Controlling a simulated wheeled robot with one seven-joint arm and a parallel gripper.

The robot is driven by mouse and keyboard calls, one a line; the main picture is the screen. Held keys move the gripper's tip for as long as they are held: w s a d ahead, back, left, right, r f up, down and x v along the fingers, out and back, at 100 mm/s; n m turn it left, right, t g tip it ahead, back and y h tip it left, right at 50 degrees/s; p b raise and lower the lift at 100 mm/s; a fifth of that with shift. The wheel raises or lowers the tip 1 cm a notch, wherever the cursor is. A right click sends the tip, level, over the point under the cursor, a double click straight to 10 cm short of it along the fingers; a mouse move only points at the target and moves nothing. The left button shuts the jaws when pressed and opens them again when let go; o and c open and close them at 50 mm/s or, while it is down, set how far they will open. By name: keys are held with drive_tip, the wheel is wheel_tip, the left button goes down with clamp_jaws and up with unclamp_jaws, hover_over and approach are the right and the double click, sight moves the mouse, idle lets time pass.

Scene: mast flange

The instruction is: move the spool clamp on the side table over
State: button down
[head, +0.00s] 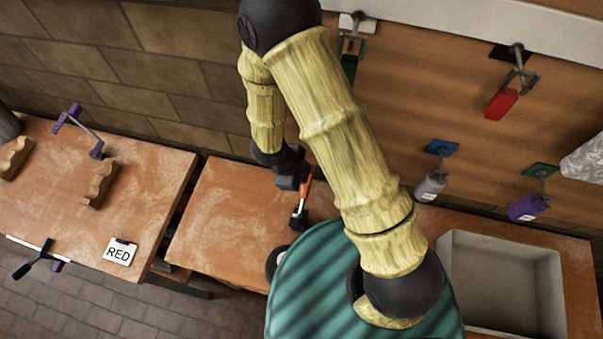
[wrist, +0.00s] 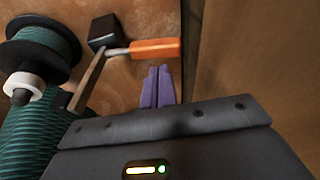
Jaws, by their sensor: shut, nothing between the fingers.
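In the wrist view, my gripper (wrist: 158,87) shows two purple fingers close together, with nothing between them. Just beyond the tips lies a tool with an orange handle (wrist: 156,48), a metal bar and a black block (wrist: 104,31). In the head view this orange-handled tool (head: 304,193) is on the middle table, below my dark gripper body; the fingertips are not clear there. A purple clamp-like piece with a grey bar (head: 85,133) stands on the left table. Another, with a dark handle (head: 36,261), is at that table's front edge. I cannot tell which is the spool clamp.
The left table (head: 150,190) holds wavy wooden blocks (head: 99,185) and a RED card (head: 120,251). A narrow gap parts it from the middle table (head: 225,215). A grey bin (head: 500,280) is at right. Red (head: 501,104), blue-grey (head: 431,186) and purple (head: 527,207) pieces hang behind.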

drive_tip(key=w+d+v, duration=0.1)
drive_tip(key=v, duration=0.9)
drive_tip(key=shift+w+r+p, duration=0.4)
drive_tip(key=shift+w+r, duration=0.1)
drive_tip(key=shift+a, duration=0.15)
